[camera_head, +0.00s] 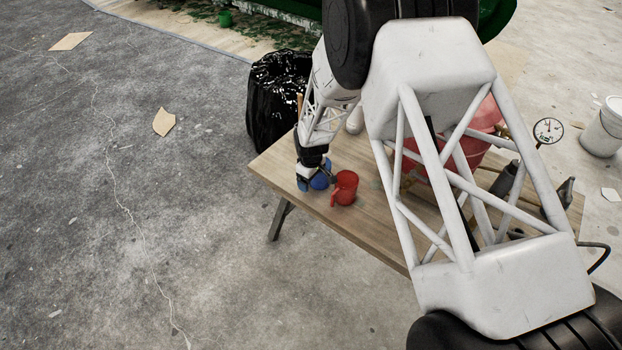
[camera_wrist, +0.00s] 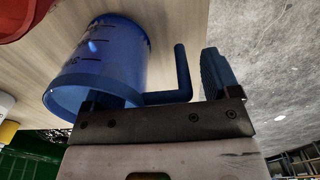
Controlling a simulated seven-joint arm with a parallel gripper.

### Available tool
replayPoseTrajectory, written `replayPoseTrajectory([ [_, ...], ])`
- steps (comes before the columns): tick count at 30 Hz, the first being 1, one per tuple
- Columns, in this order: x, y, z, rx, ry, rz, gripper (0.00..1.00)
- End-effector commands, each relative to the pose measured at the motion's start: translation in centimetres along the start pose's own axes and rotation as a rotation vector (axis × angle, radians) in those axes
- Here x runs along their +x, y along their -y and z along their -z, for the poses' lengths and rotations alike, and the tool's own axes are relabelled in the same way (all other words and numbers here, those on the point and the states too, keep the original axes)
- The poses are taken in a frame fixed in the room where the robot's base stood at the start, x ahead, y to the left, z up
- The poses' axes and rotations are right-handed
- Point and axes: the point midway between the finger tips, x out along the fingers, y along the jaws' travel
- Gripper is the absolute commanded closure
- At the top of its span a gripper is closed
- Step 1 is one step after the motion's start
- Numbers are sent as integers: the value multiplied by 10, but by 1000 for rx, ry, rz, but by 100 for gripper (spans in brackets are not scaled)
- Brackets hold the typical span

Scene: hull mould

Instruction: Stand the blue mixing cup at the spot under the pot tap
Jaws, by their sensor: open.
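The blue mixing cup (camera_head: 320,181) stands near the left corner of the wooden table, just left of a red mug (camera_head: 345,188). In the wrist view the blue cup (camera_wrist: 105,62) is large, with dark marks on its wall and its handle (camera_wrist: 182,75) pointing right. My gripper (camera_head: 311,184) is down at the cup, open. In the wrist view one blue finger (camera_wrist: 213,72) is right of the handle; the other is mostly hidden by the cup. A red pot (camera_head: 485,118) stands behind my arm, mostly hidden. I cannot make out its tap.
The wooden table (camera_head: 285,165) has bare board at its front left. A pressure gauge (camera_head: 548,130) and dark fittings are at the right, partly behind my arm. A black bag (camera_head: 277,98) stands behind the table's left corner.

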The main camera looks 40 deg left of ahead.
Motion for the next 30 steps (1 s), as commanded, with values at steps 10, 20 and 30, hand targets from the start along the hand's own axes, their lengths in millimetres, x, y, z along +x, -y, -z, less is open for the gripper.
replayPoseTrajectory([
  [10, -7, 0, 0, 0, -1, -1, 18],
  [20, -45, 0, 1, 0, -2, -2, 18],
  [30, -98, 0, 0, 0, -2, -2, 18],
])
